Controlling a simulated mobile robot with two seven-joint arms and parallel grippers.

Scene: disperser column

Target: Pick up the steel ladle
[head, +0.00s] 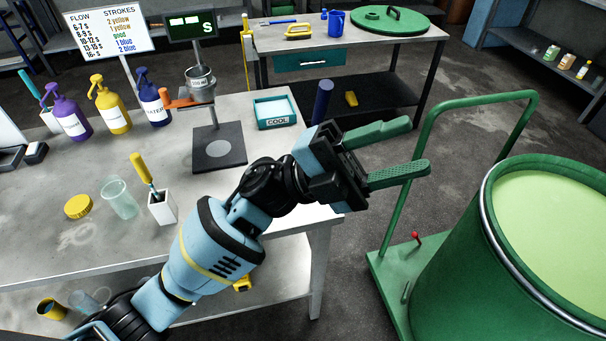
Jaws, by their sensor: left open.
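I cannot make out a steel ladle for certain. A thin tool with a blue end (279,21) lies on the far table, too small to identify. My left gripper (417,146) is open, its two green fingers apart and pointing right with nothing between them. It is just right of the bench's right edge in the picture, in front of the cylinder. My right gripper is not in view.
The near bench (60,245) holds pump bottles (112,105), a cup stand (219,147), a COOL tray (275,112) and a white holder (162,208). A green drum (470,250) on a trolley (383,270) stands right. Bare floor lies between bench and trolley.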

